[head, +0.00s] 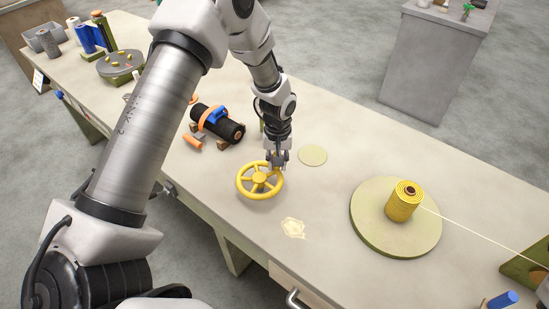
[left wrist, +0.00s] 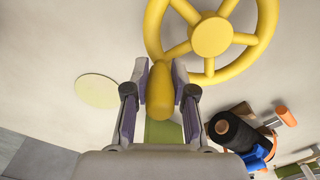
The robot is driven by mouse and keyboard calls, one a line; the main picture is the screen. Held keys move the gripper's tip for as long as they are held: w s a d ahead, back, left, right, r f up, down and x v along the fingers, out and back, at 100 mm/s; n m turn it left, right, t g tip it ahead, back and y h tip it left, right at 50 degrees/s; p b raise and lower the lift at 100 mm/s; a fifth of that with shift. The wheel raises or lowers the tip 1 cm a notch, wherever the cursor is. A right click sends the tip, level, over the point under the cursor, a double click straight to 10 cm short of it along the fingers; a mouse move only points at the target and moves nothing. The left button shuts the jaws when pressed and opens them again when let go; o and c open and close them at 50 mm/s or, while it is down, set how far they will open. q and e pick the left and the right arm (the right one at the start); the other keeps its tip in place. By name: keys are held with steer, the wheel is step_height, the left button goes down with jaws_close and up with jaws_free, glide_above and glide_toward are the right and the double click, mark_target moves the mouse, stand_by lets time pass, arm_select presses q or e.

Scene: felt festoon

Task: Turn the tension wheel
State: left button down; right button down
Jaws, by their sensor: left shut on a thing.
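The yellow spoked tension wheel (head: 259,180) is at the middle of the bench in the head view. In the left wrist view the wheel (left wrist: 211,37) fills the upper right, with its yellow handle knob (left wrist: 160,98) pointing toward my gripper. My left gripper (head: 278,160) is over the wheel's far right rim. In the left wrist view my left gripper (left wrist: 160,95) is shut on the knob, with a finger on each side. The knob is mostly hidden by the fingers in the head view. My right gripper is in neither view.
A black roller with a blue clamp (head: 217,122) lies left of the wheel. A yellow thread spool (head: 404,201) stands on a round green base (head: 372,226). The bench front near the pale star mark (head: 293,228) is clear.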

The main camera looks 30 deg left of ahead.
mark_target(280, 183)
arm_select(q)
steer(key=m, duration=0.1)
steer(key=s+d+m, duration=0.1)
steer(key=m, duration=0.1)
steer(key=d+m, duration=0.1)
steer(key=shift+s+f+m, duration=0.1)
steer(key=shift+s+m, duration=0.2)
steer(key=shift+s, duration=0.05)
steer(key=m, duration=0.1)
steer(key=s+d+m+p, duration=0.1)
steer(key=m, duration=0.1)
steer(key=shift+s, duration=0.25)
steer(key=shift+s+d+m, duration=0.1)
steer(key=shift+s+m, duration=0.4)
steer(key=shift+m, duration=0.6)
steer(key=shift+f, duration=0.1)
steer(key=c, duration=1)
jaws_free()
steer(key=shift+o, duration=0.2)
steer(key=shift+w, duration=0.25)
step_height(280, 183, up, 12)
steer(key=shift+w, duration=0.1)
